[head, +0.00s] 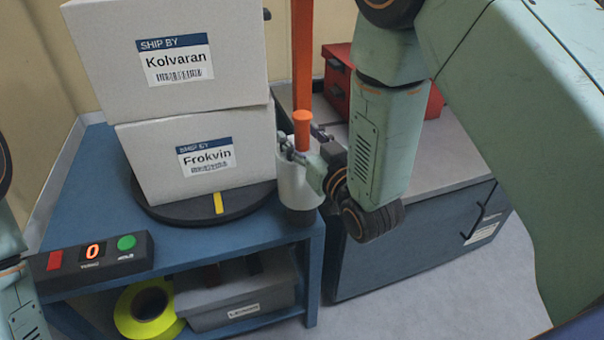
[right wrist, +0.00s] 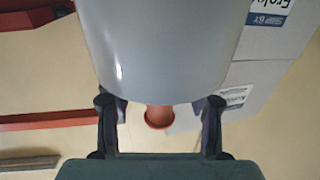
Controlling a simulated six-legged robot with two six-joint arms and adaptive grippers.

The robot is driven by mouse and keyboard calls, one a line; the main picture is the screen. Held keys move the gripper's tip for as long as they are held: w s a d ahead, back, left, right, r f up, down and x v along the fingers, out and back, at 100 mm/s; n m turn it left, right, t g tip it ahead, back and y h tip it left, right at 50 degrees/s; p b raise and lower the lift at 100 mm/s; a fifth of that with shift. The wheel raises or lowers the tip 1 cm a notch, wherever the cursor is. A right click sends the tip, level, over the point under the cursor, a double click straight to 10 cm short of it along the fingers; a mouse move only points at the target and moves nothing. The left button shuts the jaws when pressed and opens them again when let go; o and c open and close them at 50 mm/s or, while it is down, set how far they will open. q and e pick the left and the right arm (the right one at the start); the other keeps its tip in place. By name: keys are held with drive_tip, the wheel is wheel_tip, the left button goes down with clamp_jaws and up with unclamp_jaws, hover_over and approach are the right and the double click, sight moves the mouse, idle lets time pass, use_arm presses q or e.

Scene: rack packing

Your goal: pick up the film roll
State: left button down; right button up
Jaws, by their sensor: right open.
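The film roll (head: 298,188) is a pale grey-white cylinder with an orange core end on top. It stands upright at the right edge of the blue bench, on a dark round base. My right gripper (head: 305,145) is open at the upper part of the roll, its fingers on either side of it. In the right wrist view the roll (right wrist: 155,50) fills the top middle, in front of my open fingers (right wrist: 159,110). I cannot tell whether the fingers touch it. My left gripper is not in view.
Two white boxes, Kolvaran (head: 165,45) above Frokvin (head: 160,165), stand on a dark turntable (head: 180,212) left of the roll. An orange post (head: 302,55) rises behind it. A red case (head: 338,85) sits on the grey-topped cabinet. A button panel (head: 92,262) is front left.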

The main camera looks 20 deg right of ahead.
clamp_jaws()
idle(0.6)
idle(0.3)
drive_tip(key=shift+r, duration=0.1)
